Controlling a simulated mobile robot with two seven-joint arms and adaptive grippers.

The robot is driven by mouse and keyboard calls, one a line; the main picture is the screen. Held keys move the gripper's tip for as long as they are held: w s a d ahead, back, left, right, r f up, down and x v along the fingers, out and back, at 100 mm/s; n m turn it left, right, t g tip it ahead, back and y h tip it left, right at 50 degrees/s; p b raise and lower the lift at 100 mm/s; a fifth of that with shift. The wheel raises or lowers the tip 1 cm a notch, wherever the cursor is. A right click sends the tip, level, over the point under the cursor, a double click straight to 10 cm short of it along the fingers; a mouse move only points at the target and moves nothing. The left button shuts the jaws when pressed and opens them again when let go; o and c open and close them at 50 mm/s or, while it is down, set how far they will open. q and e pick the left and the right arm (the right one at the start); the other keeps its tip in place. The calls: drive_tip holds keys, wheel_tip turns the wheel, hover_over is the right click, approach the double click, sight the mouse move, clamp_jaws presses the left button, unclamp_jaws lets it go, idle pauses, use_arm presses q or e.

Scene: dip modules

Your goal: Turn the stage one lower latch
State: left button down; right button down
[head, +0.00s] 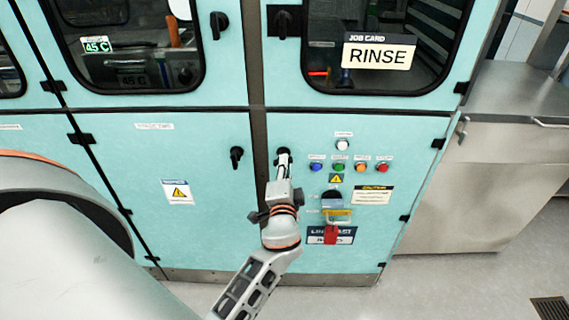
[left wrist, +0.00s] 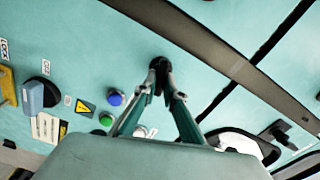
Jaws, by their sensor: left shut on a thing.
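A small black latch (left wrist: 157,64) sits on the lower right teal door, at its left edge beside the dark vertical post. In the head view my left gripper (head: 284,160) reaches up to this latch and covers most of it. In the left wrist view both fingers of the left gripper (left wrist: 167,92) close around the latch handle. How far the handle is turned is hard to tell. A second lower latch (head: 236,157) is on the lower left door, across the post, apart from the gripper. My right gripper is not in view.
Upper latches (head: 219,24) (head: 284,22) flank the post above. A steel counter (head: 500,150) stands at right; the floor (head: 480,285) before it is clear.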

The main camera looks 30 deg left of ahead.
use_arm(q)
drive_tip(key=shift+f+m+p, duration=0.1)
drive_tip(key=shift+m+p, duration=0.3)
drive_tip(key=shift+m, duration=1.3)
drive_tip(key=c, duration=2.1)
unclamp_jaws()
drive_tip(key=shift+c, duration=0.2)
drive_tip(key=v, duration=0.7)
drive_tip(key=shift+s, duration=0.25)
drive_tip(key=shift+d, duration=0.1)
